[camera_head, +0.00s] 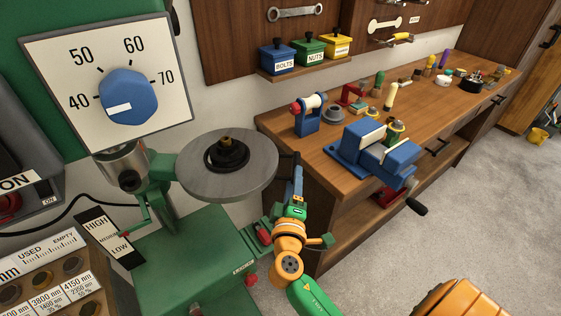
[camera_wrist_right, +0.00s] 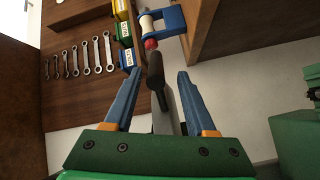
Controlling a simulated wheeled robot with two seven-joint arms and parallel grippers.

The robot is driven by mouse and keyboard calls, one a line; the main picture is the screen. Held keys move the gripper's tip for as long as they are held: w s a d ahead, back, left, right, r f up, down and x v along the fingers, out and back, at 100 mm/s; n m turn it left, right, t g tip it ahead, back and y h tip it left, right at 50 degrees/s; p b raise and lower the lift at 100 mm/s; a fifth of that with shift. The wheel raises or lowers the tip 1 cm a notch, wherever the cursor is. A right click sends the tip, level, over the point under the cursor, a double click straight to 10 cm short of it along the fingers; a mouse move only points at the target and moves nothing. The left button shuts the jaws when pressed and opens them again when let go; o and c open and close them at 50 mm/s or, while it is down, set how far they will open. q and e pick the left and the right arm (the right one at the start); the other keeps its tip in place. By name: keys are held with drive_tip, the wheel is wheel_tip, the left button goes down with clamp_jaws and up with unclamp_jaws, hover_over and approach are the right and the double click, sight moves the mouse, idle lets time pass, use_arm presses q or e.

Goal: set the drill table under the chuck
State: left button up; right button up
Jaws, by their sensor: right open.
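The round grey drill table (camera_head: 205,182) is in the head view, to the right of the silver chuck (camera_head: 118,168) and not under it. A black stepped piece with a brass top (camera_head: 227,154) sits on its middle. A dark handle (camera_head: 288,160) shows at the table's right edge. My right gripper (camera_head: 296,180) is beside that edge, blue fingers pointing away. In the right wrist view, the open fingers (camera_wrist_right: 157,78) stand on either side of the dark handle (camera_wrist_right: 156,68), with a gap to each; the table's grey edge (camera_wrist_right: 171,108) shows behind. My left gripper is out of view.
A blue dial (camera_head: 128,96) and a HIGH/LOW plate (camera_head: 110,238) are on the left. The wooden bench (camera_head: 320,160) with a blue vise (camera_head: 375,153) and a small red-and-blue tool (camera_head: 307,117) stands close to the right. Open floor (camera_head: 480,190) lies further right.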

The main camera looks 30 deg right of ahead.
sight(296, 158)
drive_tip(key=shift+w+r+t, duration=0.1)
drive_tip(key=shift+r+t, duration=0.15)
drive_tip(key=shift+t, duration=0.05)
drive_tip(key=shift+w+d+r+p, duration=0.25)
drive_tip(key=shift+w+d+p, duration=0.3)
drive_tip(key=shift+w+d, duration=0.35)
drive_tip(key=x, duration=0.4)
drive_tip(key=shift+w+f+p, duration=0.2)
drive_tip(key=shift+p, duration=0.1)
drive_tip(key=shift+w+d+f, duration=0.1)
drive_tip(key=shift+w+d, duration=0.05)
drive_tip(key=shift+w, duration=0.1)
drive_tip(key=shift+s, duration=0.1)
drive_tip(key=shift+c, duration=0.9)
clamp_jaws()
